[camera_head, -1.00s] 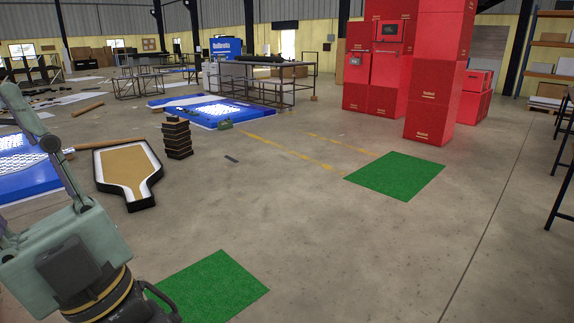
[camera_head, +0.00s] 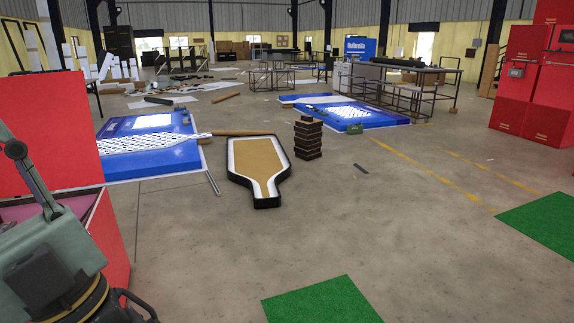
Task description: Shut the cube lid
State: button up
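A red cube (camera_head: 113,232) stands at the left edge, close to me and partly cut off by the frame. Its red lid (camera_head: 48,138) is raised, standing up along the far side. A strip of the dark pinkish inside shows below it. A grey-green part of my arm crosses in front of the cube and hides much of its near side. A black part of my arm with gold rings sits at the bottom left. My gripper's fingers do not show, so I cannot see whether they touch anything.
A black-edged paddle-shaped board (camera_head: 257,166) lies on the floor, with a stack of dark blocks (camera_head: 308,138) beside it. Blue panels (camera_head: 175,160) lie behind the cube. A green mat (camera_head: 322,302) lies at the front. Red boxes (camera_head: 514,88) stand far right.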

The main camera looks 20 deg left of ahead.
aim_at(51, 113)
jog(key=i+j+u, duration=0.3)
jog(key=i+u, duration=0.2)
jog(key=i+j+u, duration=0.1)
jog(key=i+u, duration=0.45)
jog(key=i, duration=0.65)
jog(key=i+l, duration=0.1)
jog(key=i, duration=0.7)
jog(key=i+u, duration=0.65)
jog(key=u, duration=0.15)
jog(key=i+u, duration=0.4)
jog(key=k+l, duration=0.05)
jog(key=k, duration=0.05)
